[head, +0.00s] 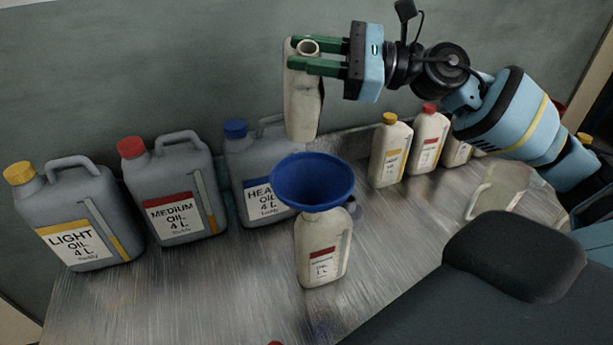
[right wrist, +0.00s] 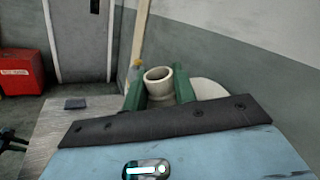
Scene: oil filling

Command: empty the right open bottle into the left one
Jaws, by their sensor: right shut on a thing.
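My right gripper (head: 322,57) is shut on an open cream bottle (head: 302,105) near its neck. It holds the bottle nearly upright, a little tilted, in the air above and behind the blue funnel (head: 312,180). In the right wrist view the bottle's open mouth (right wrist: 159,75) shows between the green fingers (right wrist: 158,90). The funnel sits in the mouth of another cream bottle (head: 322,255) with a red label, which stands upright on the metal table (head: 190,290). The funnel hides that bottle's neck. My left gripper is not in view.
Grey jugs of light oil (head: 80,220), medium oil (head: 175,190) and heavy oil (head: 258,160) stand along the left back. Capped cream bottles (head: 391,152) (head: 428,140) stand at the back right. A clear jug (head: 500,186) stands at right. The table's front left is mostly clear.

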